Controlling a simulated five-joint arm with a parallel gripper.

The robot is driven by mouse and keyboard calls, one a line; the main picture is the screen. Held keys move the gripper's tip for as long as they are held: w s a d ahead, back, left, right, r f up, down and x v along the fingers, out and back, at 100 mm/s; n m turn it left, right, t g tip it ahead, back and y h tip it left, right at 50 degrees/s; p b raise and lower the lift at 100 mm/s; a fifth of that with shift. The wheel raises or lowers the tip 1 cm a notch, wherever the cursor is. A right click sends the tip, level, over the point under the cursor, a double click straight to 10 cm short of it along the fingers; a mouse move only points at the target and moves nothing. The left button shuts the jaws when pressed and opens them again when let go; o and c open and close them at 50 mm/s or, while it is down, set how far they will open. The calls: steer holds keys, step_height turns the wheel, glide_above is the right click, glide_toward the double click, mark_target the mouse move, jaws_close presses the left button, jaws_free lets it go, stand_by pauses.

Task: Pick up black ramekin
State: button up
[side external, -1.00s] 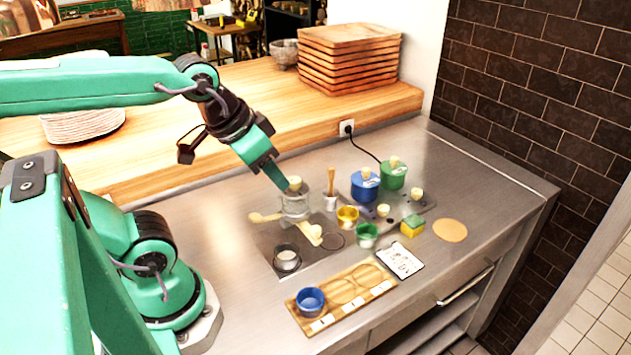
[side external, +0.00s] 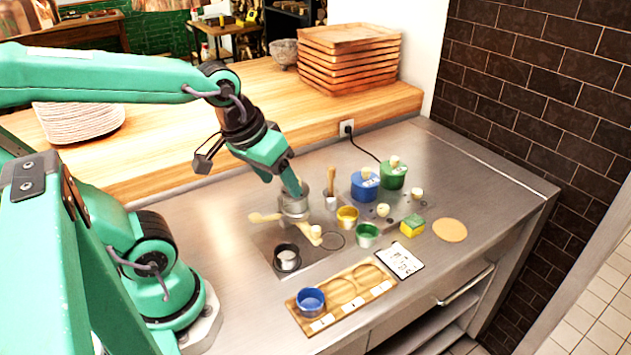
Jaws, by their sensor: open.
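The black ramekin (side external: 287,261) stands upright on the steel counter, toward the front left of the group of small pots, with a pale inside. My gripper (side external: 297,192) is open and points down, behind and above the black ramekin and apart from it. Its fingers overlap the grey metal pot (side external: 295,208) in this view. I cannot tell whether they touch that pot. One finger is mostly hidden behind the other.
A wooden tray (side external: 372,302) in front holds a blue ramekin (side external: 310,300). Green (side external: 367,236) and yellow (side external: 347,218) ramekins stand to the right. A white card (side external: 401,261) lies near the front edge.

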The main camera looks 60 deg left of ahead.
mark_target(286, 247)
step_height(286, 247, down, 12)
steer(key=w+a+n+g, duration=0.2)
steer(key=n+g, duration=0.2)
steer(key=n, duration=1)
steer(key=shift+f+n+g, duration=0.25)
steer(key=shift+n+g, duration=0.05)
steer(key=shift+n, duration=0.1)
steer(key=shift+f, duration=1.3)
steer(key=shift+f, duration=0.15)
steer(key=shift+f, duration=2.45)
steer(key=c, duration=0.8)
steer(key=shift+c, duration=0.2)
